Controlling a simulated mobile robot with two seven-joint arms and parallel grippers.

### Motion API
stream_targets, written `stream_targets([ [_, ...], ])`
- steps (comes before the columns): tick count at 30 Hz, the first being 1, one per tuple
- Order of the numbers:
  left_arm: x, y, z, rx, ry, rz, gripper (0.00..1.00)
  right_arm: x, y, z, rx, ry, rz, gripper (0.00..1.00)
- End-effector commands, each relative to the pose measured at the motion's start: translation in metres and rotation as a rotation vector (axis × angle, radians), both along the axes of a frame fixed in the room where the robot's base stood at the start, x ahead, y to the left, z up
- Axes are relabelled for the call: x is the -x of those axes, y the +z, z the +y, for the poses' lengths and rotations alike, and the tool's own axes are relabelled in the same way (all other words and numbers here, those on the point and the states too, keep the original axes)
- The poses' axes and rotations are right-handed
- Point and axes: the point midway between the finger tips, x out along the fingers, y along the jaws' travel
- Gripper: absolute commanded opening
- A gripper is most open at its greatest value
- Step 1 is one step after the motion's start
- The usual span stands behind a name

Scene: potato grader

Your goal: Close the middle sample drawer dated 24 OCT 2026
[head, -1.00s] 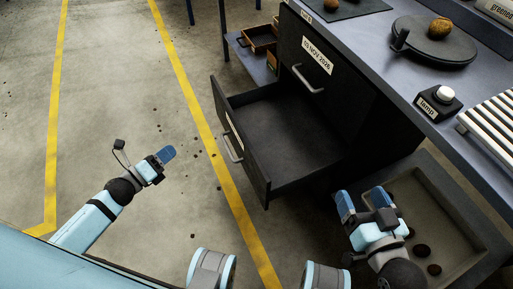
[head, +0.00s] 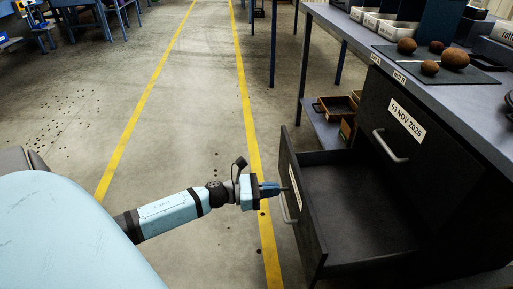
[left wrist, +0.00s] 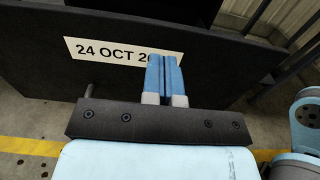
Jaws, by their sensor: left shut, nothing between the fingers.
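The middle sample drawer (head: 355,210) is pulled out of the black cabinet and looks empty. Its label, 24 OCT 2..., partly hidden by my fingers, shows on the front panel (left wrist: 45,72) in the left wrist view. The drawer's handle (head: 287,207) is on the outer face of that front. My left gripper (head: 270,189) is shut and empty, its blue fingertips at the outside of the drawer front, close to the label and handle. They also show in the left wrist view (left wrist: 166,75). I cannot tell if they touch the panel. My right gripper is out of view.
A closed drawer labelled 03 NOV 2026 (head: 405,120) sits above. The bench top (head: 460,100) carries potatoes on a dark mat (head: 435,65). Wooden trays (head: 335,108) lie on a low shelf behind. The floor left of the drawer is clear, with yellow lines.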

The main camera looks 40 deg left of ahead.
Motion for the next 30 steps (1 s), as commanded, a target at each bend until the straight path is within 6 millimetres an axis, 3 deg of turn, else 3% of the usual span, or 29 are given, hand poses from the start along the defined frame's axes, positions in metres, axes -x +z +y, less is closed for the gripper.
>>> stream_targets([
  [3, -0.019, -0.001, -0.015, -0.001, -0.002, -0.003, 0.00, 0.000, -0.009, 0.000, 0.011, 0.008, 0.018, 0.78],
  [9, -0.038, -0.001, -0.032, -0.001, 0.000, -0.001, 0.00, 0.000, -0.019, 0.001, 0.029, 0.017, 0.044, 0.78],
  [30, -0.054, 0.001, -0.046, 0.003, 0.001, 0.000, 0.00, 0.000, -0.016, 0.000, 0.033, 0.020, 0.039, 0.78],
])
